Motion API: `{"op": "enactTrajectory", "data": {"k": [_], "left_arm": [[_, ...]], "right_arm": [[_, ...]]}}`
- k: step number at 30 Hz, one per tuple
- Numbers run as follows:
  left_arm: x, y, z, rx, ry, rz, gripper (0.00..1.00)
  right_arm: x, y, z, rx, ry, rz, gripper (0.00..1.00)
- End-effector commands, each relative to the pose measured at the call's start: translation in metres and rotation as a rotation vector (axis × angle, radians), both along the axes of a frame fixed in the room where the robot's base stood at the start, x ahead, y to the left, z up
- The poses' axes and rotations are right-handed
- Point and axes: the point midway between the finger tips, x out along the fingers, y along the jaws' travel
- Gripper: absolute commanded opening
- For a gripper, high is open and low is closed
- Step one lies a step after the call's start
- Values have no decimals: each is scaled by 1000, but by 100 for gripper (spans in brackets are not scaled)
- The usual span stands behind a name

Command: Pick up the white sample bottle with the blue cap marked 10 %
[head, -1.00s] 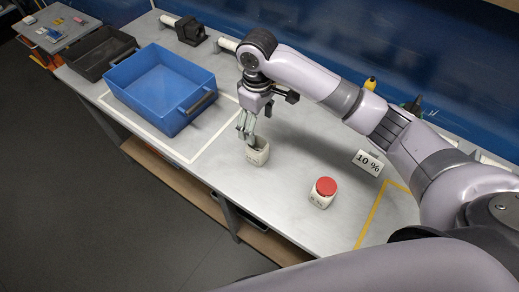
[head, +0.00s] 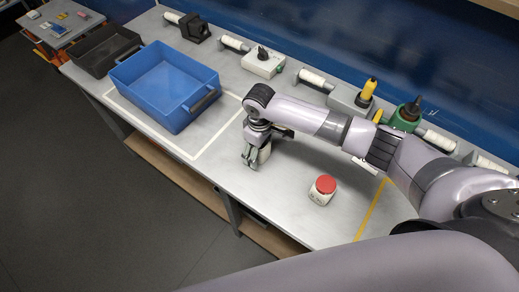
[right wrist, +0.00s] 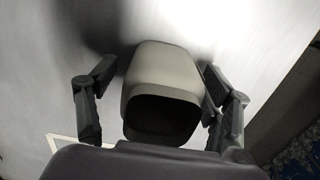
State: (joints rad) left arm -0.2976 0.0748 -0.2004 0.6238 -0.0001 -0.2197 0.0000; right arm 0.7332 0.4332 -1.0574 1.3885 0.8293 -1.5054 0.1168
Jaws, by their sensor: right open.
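A white bottle (head: 265,153) stands on the grey bench, partly hidden by my right gripper (head: 251,160) in the head view. In the right wrist view the pale bottle (right wrist: 163,65) lies between the two open fingers. Its near end is dark there, and I cannot make out a blue cap or a marking on it. The fingers are on both sides of it; whether they touch it I cannot tell. A second white bottle with a red cap (head: 325,185) stands apart to the right. My left gripper is not in view.
A blue crate (head: 125,78) stands inside a white outline on the left, with a dark tray (head: 93,62) beside it. White cylinders and devices, one with a green part (head: 405,115), line the back. The bench front near the red-capped bottle is clear.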

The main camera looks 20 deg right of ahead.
Motion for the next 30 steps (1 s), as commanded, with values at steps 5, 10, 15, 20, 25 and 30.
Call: {"op": "enactTrajectory", "data": {"k": [5, 10, 15, 20, 25, 30], "left_arm": [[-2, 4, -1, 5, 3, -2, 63], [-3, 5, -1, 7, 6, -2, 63], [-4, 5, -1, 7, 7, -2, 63], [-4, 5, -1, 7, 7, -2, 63], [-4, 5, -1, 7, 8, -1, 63], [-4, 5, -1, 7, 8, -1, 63]], "right_arm": [[0, 0, 0, 1, -1, 0, 73], [0, 0, 0, 1, -1, 0, 63], [0, 0, 0, 1, -1, 0, 52], [0, 0, 0, 1, -1, 0, 41], [0, 0, 0, 1, -1, 0, 30], [1, 0, 0, 1, -1, -1, 19]]}}
